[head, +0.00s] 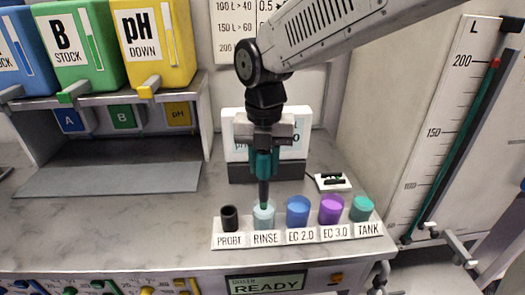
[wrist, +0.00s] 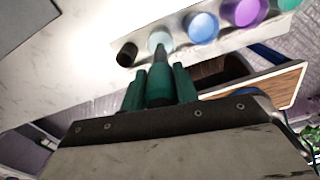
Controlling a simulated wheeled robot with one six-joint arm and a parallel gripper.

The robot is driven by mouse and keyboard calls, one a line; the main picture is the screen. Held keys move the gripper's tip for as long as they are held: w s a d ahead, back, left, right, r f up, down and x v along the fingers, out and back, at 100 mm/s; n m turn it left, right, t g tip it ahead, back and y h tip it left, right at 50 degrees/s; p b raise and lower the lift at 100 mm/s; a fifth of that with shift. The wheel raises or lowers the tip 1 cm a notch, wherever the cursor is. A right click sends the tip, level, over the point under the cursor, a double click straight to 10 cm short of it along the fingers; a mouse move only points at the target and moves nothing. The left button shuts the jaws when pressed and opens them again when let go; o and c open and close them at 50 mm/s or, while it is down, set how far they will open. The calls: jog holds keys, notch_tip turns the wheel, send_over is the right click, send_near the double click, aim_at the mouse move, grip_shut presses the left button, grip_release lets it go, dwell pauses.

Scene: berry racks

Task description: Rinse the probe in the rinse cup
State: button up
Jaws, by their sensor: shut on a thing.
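My gripper (head: 264,150) is shut on the probe (head: 263,190), which has a teal body and a dark lower shaft. The probe hangs upright, with its tip at the mouth of the pale rinse cup (head: 264,217). I cannot tell how deep the tip is in the cup. In the wrist view the probe (wrist: 158,80) points at the rinse cup (wrist: 160,40), between the teal fingers of my gripper (wrist: 158,85). The black probe holder (head: 229,218) stands empty just left of the rinse cup.
Right of the rinse cup stand the blue EC 2.0 cup (head: 298,211), the purple EC 3.0 cup (head: 331,210) and the teal TANK cup (head: 361,208). A display (head: 300,140) stands behind my gripper. The counter (head: 110,225) on the left is clear.

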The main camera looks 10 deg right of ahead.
aim_at(264, 179)
jog(key=shift+f, duration=2.4)
dwell(0.5)
